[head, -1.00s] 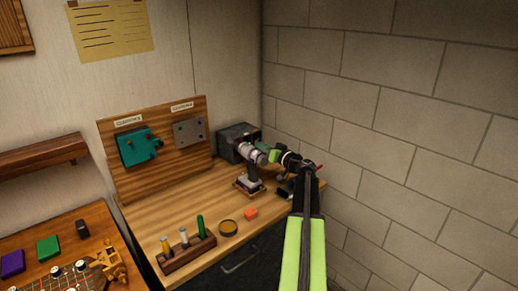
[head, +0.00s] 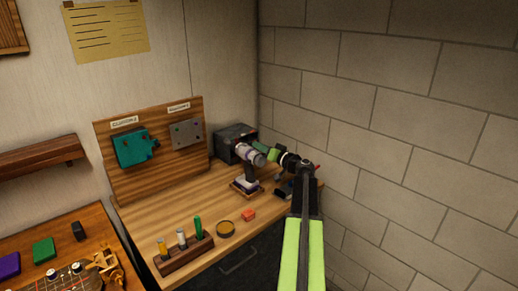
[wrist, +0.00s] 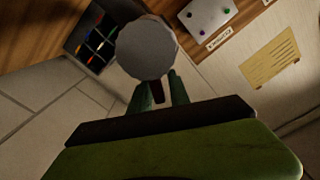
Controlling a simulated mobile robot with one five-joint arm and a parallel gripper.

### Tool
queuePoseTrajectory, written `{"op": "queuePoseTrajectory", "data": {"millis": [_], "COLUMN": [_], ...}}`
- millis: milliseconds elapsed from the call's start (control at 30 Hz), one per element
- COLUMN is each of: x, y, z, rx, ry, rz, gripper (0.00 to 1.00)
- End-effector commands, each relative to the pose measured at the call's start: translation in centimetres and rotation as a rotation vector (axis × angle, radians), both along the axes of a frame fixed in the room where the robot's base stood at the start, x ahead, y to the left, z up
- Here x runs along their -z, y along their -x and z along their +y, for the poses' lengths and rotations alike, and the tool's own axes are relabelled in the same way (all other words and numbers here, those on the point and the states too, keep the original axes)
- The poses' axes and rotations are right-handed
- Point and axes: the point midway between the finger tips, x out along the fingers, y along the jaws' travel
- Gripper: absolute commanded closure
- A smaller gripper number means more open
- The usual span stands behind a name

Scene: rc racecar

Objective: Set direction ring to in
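A grey cylindrical tool (head: 250,156) stands on a small base near the back right of the wooden bench. Its collar, perhaps the direction ring, is too small to make out. My gripper (head: 268,151), with green fingers, is right at the tool's right-hand end. In the wrist view a pale round end face (wrist: 147,47) of the tool fills the space beyond my fingertips (wrist: 159,89). A dark reddish tab (wrist: 157,92) shows between the two green fingers. I cannot tell whether the fingers touch it.
A dark compartment box (head: 232,137) stands behind the tool. A wooden board (head: 182,105) with teal and grey plates is at the back. A brick wall (head: 390,130) closes the right side.

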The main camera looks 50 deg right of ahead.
Motion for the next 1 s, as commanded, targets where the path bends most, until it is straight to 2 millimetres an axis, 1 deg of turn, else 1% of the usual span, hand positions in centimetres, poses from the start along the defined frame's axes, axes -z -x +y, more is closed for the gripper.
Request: {"op": "queuePoseTrajectory", "data": {"millis": [33,67,333,467,567,800,900,1000], "x": [0.0,0.0,0.0,0.0,0.0,0.0,0.0,0.0], "y": [0.0,0.0,0.1,1.3,3.5,10.3,13.0,15.0], "z": [0.0,0.0,0.0,0.1,0.4,0.9,1.0,1.2], "rx": [0.0,0.0,0.001,0.001,0.004,0.004,0.004,0.004], "ry": [0.0,0.0,0.0,0.001,0.001,0.0,0.0,0.0], "rz": [0.0,0.0,0.0,0.001,0.0,0.0,0.0,0.0], "gripper": [0.7,0.67,0.67,0.67,0.67,0.67,0.67,0.67]}}
